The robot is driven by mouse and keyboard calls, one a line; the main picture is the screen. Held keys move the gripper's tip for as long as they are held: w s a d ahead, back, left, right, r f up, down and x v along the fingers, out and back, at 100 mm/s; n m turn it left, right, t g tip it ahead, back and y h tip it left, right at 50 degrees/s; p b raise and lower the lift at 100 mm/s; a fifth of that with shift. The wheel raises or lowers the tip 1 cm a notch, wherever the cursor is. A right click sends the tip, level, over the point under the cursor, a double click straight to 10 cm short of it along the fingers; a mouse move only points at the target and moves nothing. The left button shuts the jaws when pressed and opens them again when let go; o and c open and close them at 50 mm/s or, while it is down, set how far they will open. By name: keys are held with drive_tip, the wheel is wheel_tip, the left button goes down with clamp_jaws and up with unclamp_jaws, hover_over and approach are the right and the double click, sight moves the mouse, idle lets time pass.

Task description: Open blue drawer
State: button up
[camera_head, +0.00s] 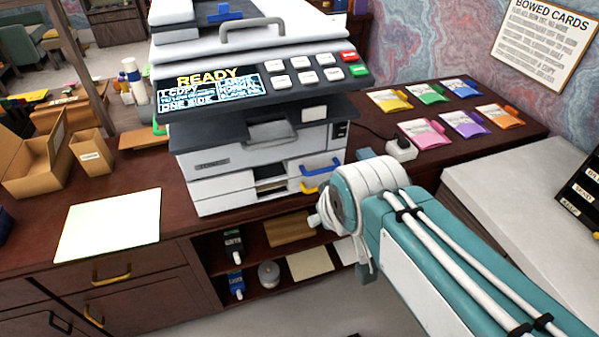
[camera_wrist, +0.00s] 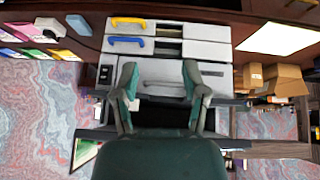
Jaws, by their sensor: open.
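The blue drawer is a pale drawer with a blue handle (camera_head: 320,167) low on the right of the copier front. It looks closed. In the wrist view, which is upside down, the blue handle (camera_wrist: 126,42) is left of centre. My gripper (camera_wrist: 160,75) is open and empty in the wrist view, its two teal fingers pointing at the copier. The blue handle lies beyond the left fingertip and a little to its left, with no visible contact. In the head view my arm is right of the drawer, and the fingers are hidden.
A yellow handle (camera_wrist: 128,22) sits on the neighbouring drawer, just below the blue one in the head view. A grey handle (camera_head: 270,133) is on the copier's upper front. A white power adapter (camera_head: 401,149) and colored packets (camera_head: 465,124) lie right on the brown counter.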

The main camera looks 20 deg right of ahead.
drive_tip(key=w+d+f+n+t+h, duration=0.15)
drive_tip(key=w+d+f+n, duration=0.25)
drive_tip(key=w, duration=0.5)
drive_tip(key=n+t, duration=0.5)
drive_tip(key=n, duration=0.3)
approach(324, 172)
wheel_tip(324, 172, up, 3)
drive_tip(key=s, duration=0.1)
wheel_tip(324, 172, down, 5)
drive_tip(key=d+n+t+y, duration=0.1)
drive_tip(key=n+t+y, duration=0.15)
drive_tip(key=n, duration=0.25)
drive_tip(key=x, duration=1.1)
drive_tip(key=shift+w+d, duration=0.15)
drive_tip(key=shift+d, duration=0.15)
clamp_jaws()
